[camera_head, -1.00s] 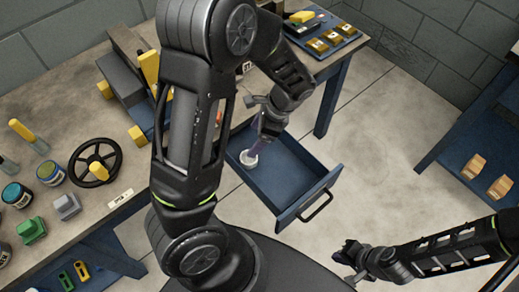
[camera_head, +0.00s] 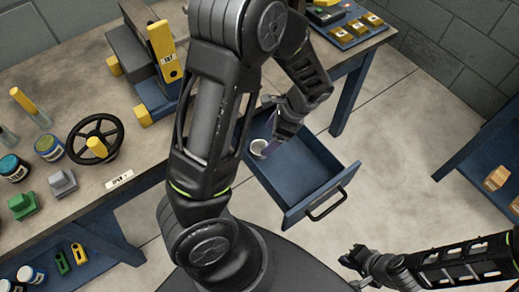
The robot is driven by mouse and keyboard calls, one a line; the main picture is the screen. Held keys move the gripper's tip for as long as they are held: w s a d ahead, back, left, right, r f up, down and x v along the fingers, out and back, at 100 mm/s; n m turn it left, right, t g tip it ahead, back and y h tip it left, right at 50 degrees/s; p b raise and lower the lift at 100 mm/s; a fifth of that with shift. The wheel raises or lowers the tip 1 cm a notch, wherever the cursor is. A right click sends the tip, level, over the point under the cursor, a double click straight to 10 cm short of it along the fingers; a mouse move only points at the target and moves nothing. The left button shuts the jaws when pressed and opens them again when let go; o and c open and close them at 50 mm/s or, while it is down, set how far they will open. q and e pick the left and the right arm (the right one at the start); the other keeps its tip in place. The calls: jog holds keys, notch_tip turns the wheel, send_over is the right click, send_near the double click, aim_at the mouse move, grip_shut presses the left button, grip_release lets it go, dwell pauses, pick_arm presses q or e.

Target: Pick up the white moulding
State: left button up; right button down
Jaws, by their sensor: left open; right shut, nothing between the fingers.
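The white moulding (camera_head: 258,146) is a small round, ring-like piece inside the open blue drawer (camera_head: 293,207). My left gripper (camera_head: 268,146) reaches down into the drawer with its fingertips at the moulding. Its fingers are open; whether they touch the moulding or straddle it is too small to tell. My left arm hides part of the drawer's left side. My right gripper (camera_head: 350,260) is shut and empty, low at the right over the floor, apart from the drawer.
The workbench (camera_head: 100,110) holds a black handwheel (camera_head: 94,138), several jars, a green block (camera_head: 22,204) and a grey block (camera_head: 62,182). A tray with yellow blocks (camera_head: 357,28) lies at the back. Another blue bench (camera_head: 475,150) stands right. Floor between is clear.

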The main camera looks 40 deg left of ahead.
aim_at(257, 151)
pick_arm(q)
jog(key=shift+x, duration=0.75)
jog(key=shift+b+x, duration=0.3)
jog(key=shift+x, duration=2.35)
jog(key=shift+w+d, duration=0.1)
jog(key=shift+d, duration=0.05)
jog(key=c, duration=1.4)
notch_tip(257, 151, up, 18)
jog(key=p, duration=0.2)
jog(key=shift+p, duration=0.4)
